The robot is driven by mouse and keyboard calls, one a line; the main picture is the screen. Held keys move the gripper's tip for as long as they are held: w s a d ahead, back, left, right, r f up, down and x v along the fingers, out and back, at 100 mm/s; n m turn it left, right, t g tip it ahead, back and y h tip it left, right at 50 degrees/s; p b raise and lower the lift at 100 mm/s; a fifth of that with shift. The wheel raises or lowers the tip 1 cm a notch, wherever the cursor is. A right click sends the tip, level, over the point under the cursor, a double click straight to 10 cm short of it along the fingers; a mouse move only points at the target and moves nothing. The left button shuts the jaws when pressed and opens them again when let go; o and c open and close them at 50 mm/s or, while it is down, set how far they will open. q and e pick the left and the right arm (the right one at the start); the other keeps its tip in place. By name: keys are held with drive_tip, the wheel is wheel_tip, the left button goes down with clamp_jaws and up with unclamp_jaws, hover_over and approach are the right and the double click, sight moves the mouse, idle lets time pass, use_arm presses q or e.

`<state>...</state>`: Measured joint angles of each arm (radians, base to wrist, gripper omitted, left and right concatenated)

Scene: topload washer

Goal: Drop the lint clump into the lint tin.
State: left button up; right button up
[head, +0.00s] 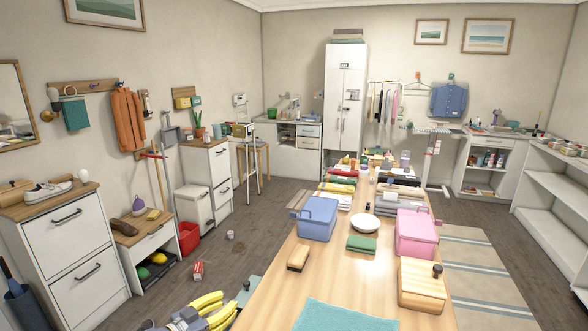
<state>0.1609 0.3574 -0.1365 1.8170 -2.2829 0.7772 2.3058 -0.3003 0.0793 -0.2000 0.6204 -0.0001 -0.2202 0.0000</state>
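I cannot pick out the lint clump or the lint tin for certain. A small pale can-like object (230,235) stands on the floor left of the long table, with a brown patch (238,248) beside it; both are too small to identify. My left gripper (229,301) is at the bottom edge, left of the table's near end. Its two yellow fingers point up and right with a gap between them, and I see nothing held there. My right gripper is not in view.
The long wooden table (281,289) holds a blue bin (316,222), white bowl (364,223), green cloth (361,244), brush (298,257), pink bin (416,236), wooden box (422,282) and teal mat (345,316). A red bucket (189,238) and red-white box (197,270) are on the floor.

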use_arm(q)
drive_tip(key=o, duration=0.4)
drive_tip(key=shift+o, duration=0.2)
drive_tip(key=v, duration=1.2)
